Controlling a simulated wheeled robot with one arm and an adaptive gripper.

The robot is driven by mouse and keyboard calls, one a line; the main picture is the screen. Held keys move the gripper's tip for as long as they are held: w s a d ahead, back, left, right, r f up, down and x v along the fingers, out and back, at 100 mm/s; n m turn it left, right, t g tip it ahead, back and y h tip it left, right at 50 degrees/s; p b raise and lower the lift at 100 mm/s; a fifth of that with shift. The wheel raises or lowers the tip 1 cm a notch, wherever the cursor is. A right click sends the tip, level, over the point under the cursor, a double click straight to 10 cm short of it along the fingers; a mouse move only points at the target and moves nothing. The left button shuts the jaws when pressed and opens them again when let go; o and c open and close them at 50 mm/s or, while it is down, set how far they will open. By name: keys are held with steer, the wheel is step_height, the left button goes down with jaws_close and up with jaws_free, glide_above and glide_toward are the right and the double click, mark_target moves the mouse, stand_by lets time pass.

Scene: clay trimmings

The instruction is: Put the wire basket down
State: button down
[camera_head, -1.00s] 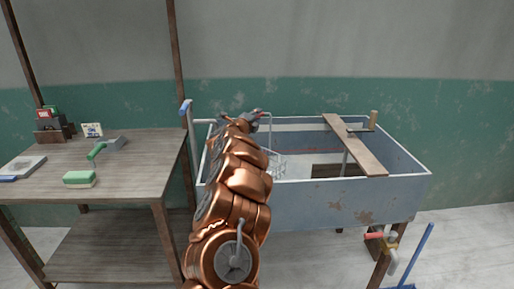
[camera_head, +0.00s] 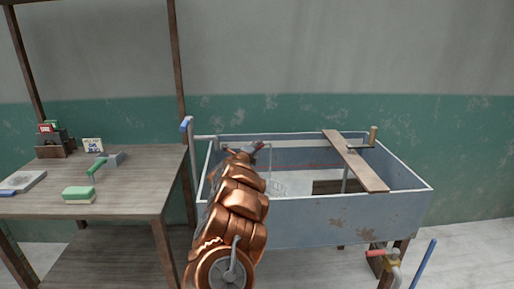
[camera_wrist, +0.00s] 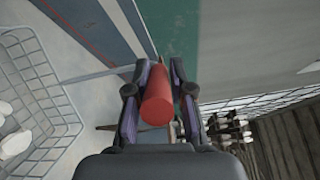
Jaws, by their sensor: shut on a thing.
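My gripper (camera_wrist: 159,90) is shut on a red cylindrical grip (camera_wrist: 158,98), which shows between its two fingers in the wrist view. The wire basket (camera_wrist: 62,92) fills the left of that view, with several pale pieces (camera_wrist: 14,143) in it. In the head view my gripper (camera_head: 257,149) is over the left part of the grey-blue sink (camera_head: 350,222).
A wooden plank (camera_head: 355,160) lies across the sink's right part. A pipe with a blue handle (camera_head: 187,124) stands at its left corner. A wooden table (camera_head: 130,180) at left holds a green-and-cream block (camera_head: 78,193) and a green-handled tool (camera_head: 97,166).

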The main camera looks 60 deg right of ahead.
steer(key=c, duration=1)
jaws_free()
steer(key=shift+f, duration=0.1)
steer(key=shift+a, duration=0.1)
steer(key=shift+s+a+r+b, duration=0.15)
steer(key=shift+s+a, duration=0.25)
steer(key=shift+a, duration=1.55)
steer(key=shift+s+a+b, duration=0.25)
steer(key=shift+s+a, duration=0.1)
steer(key=shift+a, duration=1.55)
steer(key=shift+s+a+r+b, duration=0.15)
steer(key=shift+s+a, duration=0.25)
steer(key=shift+a, duration=1.55)
